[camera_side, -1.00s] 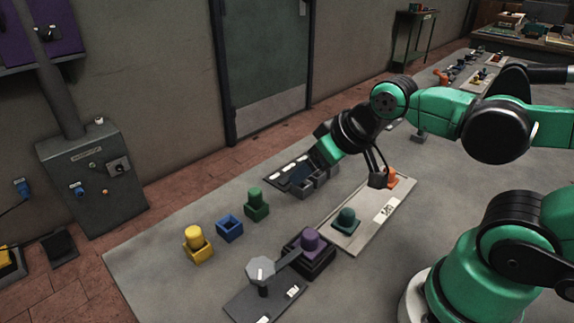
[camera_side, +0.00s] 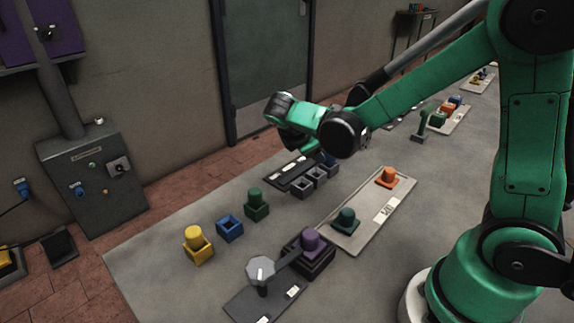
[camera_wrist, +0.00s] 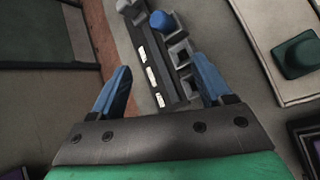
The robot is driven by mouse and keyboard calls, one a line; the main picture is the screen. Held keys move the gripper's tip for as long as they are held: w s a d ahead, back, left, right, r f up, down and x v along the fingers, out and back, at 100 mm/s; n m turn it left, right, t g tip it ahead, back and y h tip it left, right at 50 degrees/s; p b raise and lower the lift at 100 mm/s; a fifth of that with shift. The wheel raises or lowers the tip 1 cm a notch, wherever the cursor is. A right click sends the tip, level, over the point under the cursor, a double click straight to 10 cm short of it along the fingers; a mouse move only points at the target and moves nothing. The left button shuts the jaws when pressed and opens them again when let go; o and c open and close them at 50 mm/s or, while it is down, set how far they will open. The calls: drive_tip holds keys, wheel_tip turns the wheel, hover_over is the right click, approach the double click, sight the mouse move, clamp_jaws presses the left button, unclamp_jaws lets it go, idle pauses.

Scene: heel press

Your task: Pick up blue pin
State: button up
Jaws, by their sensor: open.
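The blue pin (camera_wrist: 161,21) has a round top and stands at the far end of a row of grey sockets (camera_wrist: 183,58), beside a dark labelled strip (camera_wrist: 150,68) in the wrist view. In the side view the blue pin (camera_side: 329,160) shows small and dark at the back end of the sockets (camera_side: 307,186). My gripper (camera_wrist: 163,68) is open and empty, its two blue fingers apart over the strip and sockets. The pin lies beyond the fingertips in the wrist view, not between them. In the side view the arm's end is above and behind the strip; its fingers are not clear.
An empty blue socket (camera_side: 229,228) stands between a yellow pin (camera_side: 194,237) and a green pin (camera_side: 256,197) in their holders.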

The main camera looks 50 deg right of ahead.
sight(325, 166)
drive_tip(key=f+n+h, duration=0.1)
drive_tip(key=w+d+f+n+g+h, duration=0.1)
drive_tip(key=d+f+n+h, duration=0.1)
drive_tip(key=n, duration=0.1)
drive_tip(key=shift+w+g+h, duration=0.15)
drive_tip(key=shift+g+h, duration=0.25)
drive_tip(key=shift+d+f+n+g+h, duration=0.1)
drive_tip(key=shift+f+n+g+h, duration=0.2)
drive_tip(key=shift+f+n+h, duration=0.15)
drive_tip(key=shift+d+f, duration=0.15)
drive_tip(key=shift+d, duration=0.1)
drive_tip(key=shift+x, duration=2.6)
clamp_jaws()
